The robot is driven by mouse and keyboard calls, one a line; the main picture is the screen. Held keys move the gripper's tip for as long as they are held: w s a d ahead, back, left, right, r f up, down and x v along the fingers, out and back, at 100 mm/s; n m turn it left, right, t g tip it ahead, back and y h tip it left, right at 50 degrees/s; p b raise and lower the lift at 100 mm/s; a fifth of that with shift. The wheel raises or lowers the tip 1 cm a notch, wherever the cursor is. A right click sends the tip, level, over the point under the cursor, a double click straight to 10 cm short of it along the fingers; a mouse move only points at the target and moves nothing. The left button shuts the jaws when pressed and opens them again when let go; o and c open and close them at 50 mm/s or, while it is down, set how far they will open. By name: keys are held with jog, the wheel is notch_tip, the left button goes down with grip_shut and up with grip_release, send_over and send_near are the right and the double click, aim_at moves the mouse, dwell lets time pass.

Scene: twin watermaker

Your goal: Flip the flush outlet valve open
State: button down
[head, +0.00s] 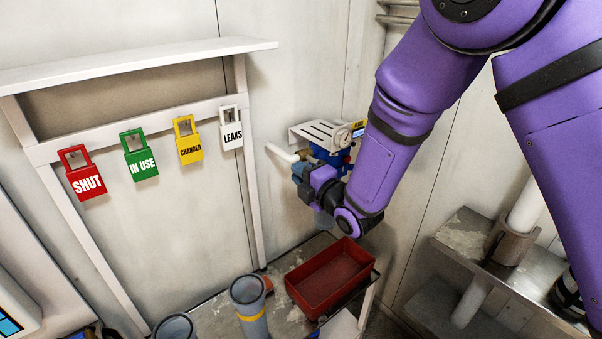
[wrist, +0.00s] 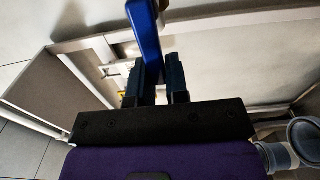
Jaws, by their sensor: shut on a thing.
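The flush outlet valve's blue handle (wrist: 147,32) stands between the two dark fingers of my gripper (wrist: 153,78) in the wrist view. My gripper is shut on this handle near its lower end. In the head view my gripper (head: 306,178) is at the blue fitting (head: 326,156) on the back wall, below a white slotted bracket. My arm and wrist hide much of the valve there, so I cannot tell how far the handle is turned.
Below are a red tray (head: 330,278) and grey cylinders (head: 249,305). Coloured tags, such as the green IN USE tag (head: 139,155), hang from a rail at left. A metal ledge (head: 462,231) stands at right.

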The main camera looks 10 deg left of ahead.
jog(key=shift+f, duration=0.15)
jog(key=c, duration=1.4)
grip_release()
jog(key=shift+s+d, duration=0.1)
jog(key=v, duration=1)
jog(key=shift+s+d, duration=0.25)
jog(key=shift+w, duration=0.1)
